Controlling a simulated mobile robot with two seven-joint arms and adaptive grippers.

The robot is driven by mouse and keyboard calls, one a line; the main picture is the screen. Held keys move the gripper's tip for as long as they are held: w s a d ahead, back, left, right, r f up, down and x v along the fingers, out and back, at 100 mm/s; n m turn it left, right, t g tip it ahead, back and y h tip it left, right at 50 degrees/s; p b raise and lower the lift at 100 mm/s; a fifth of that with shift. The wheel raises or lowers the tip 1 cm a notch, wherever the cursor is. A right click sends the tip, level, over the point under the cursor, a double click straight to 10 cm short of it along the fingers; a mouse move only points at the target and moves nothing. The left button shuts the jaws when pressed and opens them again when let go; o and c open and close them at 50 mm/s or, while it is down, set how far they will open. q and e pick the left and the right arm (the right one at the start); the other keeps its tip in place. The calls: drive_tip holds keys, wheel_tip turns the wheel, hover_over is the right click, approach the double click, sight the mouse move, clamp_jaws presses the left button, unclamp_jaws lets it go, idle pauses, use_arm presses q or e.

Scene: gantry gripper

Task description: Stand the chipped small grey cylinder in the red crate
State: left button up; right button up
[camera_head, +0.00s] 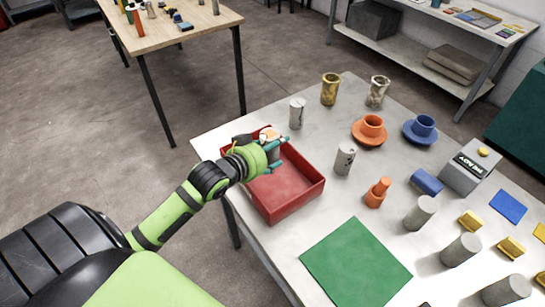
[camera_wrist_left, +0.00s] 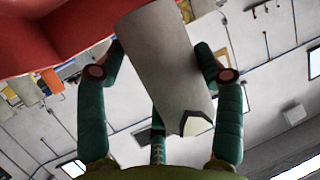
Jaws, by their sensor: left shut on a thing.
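My left gripper (camera_head: 274,153) is over the back left part of the red crate (camera_head: 296,208). Its teal fingers are shut on a small grey cylinder (camera_wrist_left: 166,62), seen close up in the left wrist view. A pale, angled chip shows at the cylinder's end nearest the palm. In the head view the hand mostly hides the cylinder, and I cannot tell whether it touches the crate floor. The crate's visible floor is bare. The red crate also fills the top left of the left wrist view (camera_wrist_left: 45,30). My right gripper is not in view.
Two small marked grey cylinders stand near the crate, one behind it (camera_head: 297,111) and one to its right (camera_head: 345,159). A green mat (camera_head: 356,265) lies in front. Larger grey cylinders (camera_head: 420,213), cups on saucers and a READY box (camera_head: 474,168) are farther right.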

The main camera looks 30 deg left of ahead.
sight(273, 162)
use_arm(q)
wheel_tip(273, 162, down, 3)
drive_tip(key=shift+f+p, duration=0.15)
drive_tip(key=shift+p, duration=0.2)
drive_tip(key=shift+f, duration=0.25)
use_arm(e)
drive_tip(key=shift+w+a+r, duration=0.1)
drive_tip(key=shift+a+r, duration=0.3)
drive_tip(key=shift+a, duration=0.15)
use_arm(q)
drive_tip(key=shift+f, duration=0.1)
drive_tip(key=shift+f, duration=0.4)
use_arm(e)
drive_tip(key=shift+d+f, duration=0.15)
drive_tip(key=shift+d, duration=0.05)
use_arm(q)
drive_tip(key=shift+f, duration=0.1)
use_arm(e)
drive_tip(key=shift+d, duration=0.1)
use_arm(q)
drive_tip(key=o, duration=1.6)
drive_tip(key=shift+f, duration=0.1)
